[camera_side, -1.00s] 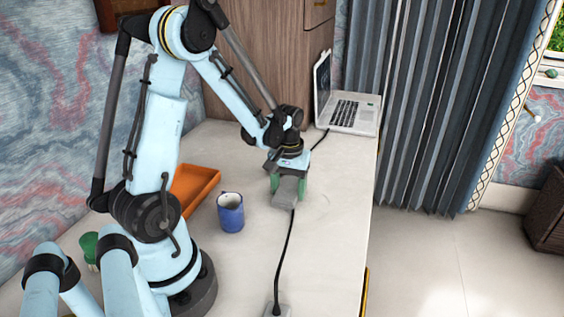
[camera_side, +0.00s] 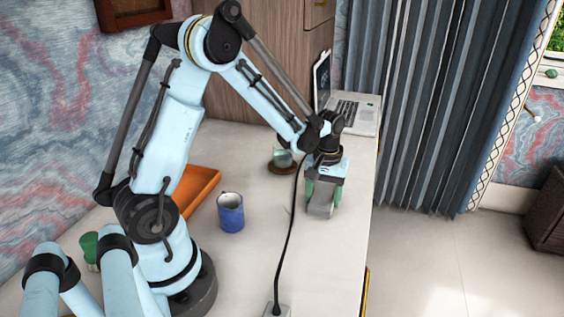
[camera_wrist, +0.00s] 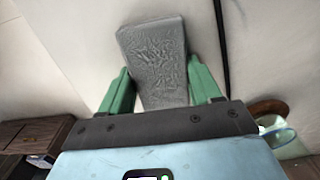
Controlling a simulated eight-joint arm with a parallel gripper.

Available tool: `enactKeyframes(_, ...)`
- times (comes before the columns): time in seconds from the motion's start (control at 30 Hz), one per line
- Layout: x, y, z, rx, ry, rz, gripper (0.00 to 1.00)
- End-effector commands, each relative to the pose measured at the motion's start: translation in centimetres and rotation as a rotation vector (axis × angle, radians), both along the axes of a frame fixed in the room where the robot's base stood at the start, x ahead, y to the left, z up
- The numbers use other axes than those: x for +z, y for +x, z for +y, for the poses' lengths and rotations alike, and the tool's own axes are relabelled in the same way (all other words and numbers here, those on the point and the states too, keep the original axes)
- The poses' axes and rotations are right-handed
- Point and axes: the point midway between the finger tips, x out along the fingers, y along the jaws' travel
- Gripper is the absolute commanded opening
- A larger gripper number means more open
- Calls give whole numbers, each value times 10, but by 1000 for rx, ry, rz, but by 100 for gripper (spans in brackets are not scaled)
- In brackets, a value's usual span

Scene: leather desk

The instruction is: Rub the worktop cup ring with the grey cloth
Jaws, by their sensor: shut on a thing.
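The grey cloth (camera_side: 320,207) is a folded, wrinkled pad between the green fingers of my gripper (camera_side: 323,194). The cloth is low over the pale worktop (camera_side: 255,265), at or very near its surface; I cannot tell whether it presses down. In the wrist view the cloth (camera_wrist: 153,48) sticks out past the fingertips of my gripper (camera_wrist: 161,85), which is shut on it. I cannot make out the cup ring now; the cloth and gripper cover part of the worktop.
A black cable (camera_side: 289,240) runs just left of the cloth. A clear glass (camera_side: 282,158) on a brown coaster (camera_side: 279,169) stands behind left. A blue mug (camera_side: 231,213) and orange tray (camera_side: 197,188) are left. A laptop (camera_side: 350,112) is at the back. The worktop's right edge is close.

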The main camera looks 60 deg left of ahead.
Motion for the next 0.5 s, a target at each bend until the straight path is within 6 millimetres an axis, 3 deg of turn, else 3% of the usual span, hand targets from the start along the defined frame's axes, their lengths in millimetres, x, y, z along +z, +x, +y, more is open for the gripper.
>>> enactKeyframes(0.13,-1,11,-11,-3,-1,-3,30)
enactKeyframes(0.5,39,11,-12,0,-1,-3,30)
